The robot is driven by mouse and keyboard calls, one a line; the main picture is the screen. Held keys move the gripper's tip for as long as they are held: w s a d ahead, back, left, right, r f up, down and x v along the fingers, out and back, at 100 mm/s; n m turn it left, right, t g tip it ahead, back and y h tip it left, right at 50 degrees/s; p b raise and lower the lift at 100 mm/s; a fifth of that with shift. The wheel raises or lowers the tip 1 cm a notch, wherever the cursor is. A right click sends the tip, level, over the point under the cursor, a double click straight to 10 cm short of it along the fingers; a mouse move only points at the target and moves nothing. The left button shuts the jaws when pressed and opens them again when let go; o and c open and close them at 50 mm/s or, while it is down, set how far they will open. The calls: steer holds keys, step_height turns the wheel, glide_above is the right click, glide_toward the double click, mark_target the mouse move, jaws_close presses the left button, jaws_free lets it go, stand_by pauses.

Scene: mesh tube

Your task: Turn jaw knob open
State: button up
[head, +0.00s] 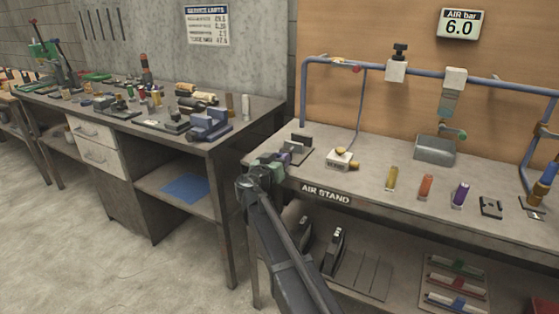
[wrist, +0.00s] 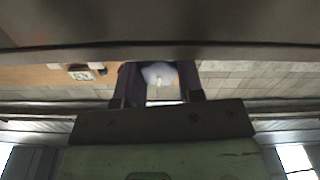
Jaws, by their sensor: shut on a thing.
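My gripper (head: 284,159) is at the left front corner of the air stand bench, beside a dark fixture (head: 301,141) on a flat plate. In the wrist view its two dark fingers (wrist: 157,92) are shut on a small pale, rounded piece (wrist: 158,73). I cannot tell for sure whether this piece is the jaw knob, and the fingers hide part of it. In the head view my gripper hides the near side of the fixture, and no knob stands out there. I cannot tell whether the jaw is open.
A white box (head: 342,160) with a hose stands right of the fixture. Yellow (head: 392,178), orange (head: 426,187) and purple (head: 461,194) tubes stand along the bench. A grey block (head: 435,150) is behind them. A vise (head: 209,124) sits on the left bench, across a gap.

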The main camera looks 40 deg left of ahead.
steer(key=shift+n, duration=0.6)
steer(key=o, duration=0.9)
steer(key=s+d, duration=0.2)
steer(key=s, duration=0.9)
steer(key=w+m, duration=0.2)
steer(key=w, duration=0.1)
steer(key=w+a+m, duration=0.1)
steer(key=w+m, duration=0.1)
steer(key=w, duration=0.2)
steer(key=w+a+m, duration=0.1)
steer(key=w, duration=0.3)
steer(key=shift+w+f+m, duration=0.15)
steer(key=shift+m, duration=0.25)
